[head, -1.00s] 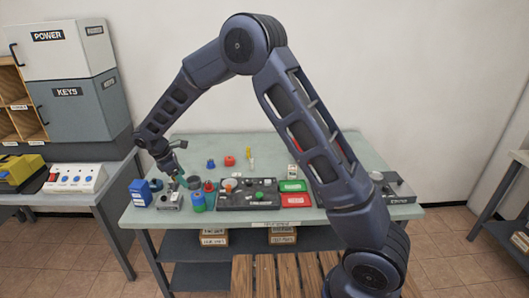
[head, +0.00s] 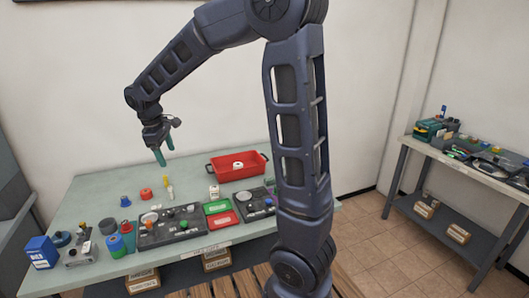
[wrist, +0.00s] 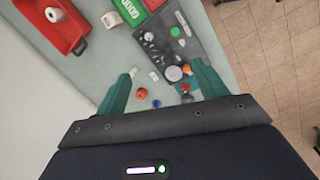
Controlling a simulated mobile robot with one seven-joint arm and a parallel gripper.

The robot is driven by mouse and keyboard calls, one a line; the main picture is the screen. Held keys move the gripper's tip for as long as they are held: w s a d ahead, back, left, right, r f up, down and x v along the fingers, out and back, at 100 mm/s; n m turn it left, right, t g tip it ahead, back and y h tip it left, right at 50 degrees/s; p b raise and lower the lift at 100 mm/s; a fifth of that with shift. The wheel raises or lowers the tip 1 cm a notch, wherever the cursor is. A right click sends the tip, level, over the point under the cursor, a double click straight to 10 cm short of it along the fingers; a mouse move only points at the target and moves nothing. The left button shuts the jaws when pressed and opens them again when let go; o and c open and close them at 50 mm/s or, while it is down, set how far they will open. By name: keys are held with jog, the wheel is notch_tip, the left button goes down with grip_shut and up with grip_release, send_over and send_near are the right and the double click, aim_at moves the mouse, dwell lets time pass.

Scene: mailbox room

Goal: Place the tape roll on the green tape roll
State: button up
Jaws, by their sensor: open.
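A small stack (head: 116,246) stands near the front left of the table in the head view. Its upper part looks like a blue roll and its lower part like a green roll; at this size I cannot be sure where they meet. A white roll (head: 238,165) lies in the red tray, which also shows in the wrist view with the roll (wrist: 54,14) inside. My gripper (head: 160,158) hangs above the back left of the table, with teal fingers apart. In the wrist view my gripper (wrist: 160,84) is open, with nothing held between its fingers.
The red tray (head: 222,175) stands at the back right of the table. A dark panel (head: 160,236) with knobs lies near the front. A blue box (head: 41,252) stands at the left. A red knob-like piece (head: 146,193) is behind the panel. The left rear tabletop is mostly clear.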

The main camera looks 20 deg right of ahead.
jog(key=s+d+r+m, duration=0.3)
jog(key=d+r, duration=0.1)
jog(key=d, duration=0.5)
jog(key=s+d+m+t+y, duration=0.2)
jog(key=s+d+m, duration=0.8)
jog(key=s+d, duration=0.8)
jog(key=shift+d+r+t, duration=0.2)
jog(key=shift+d+t, duration=0.05)
jog(key=shift+t, duration=0.35)
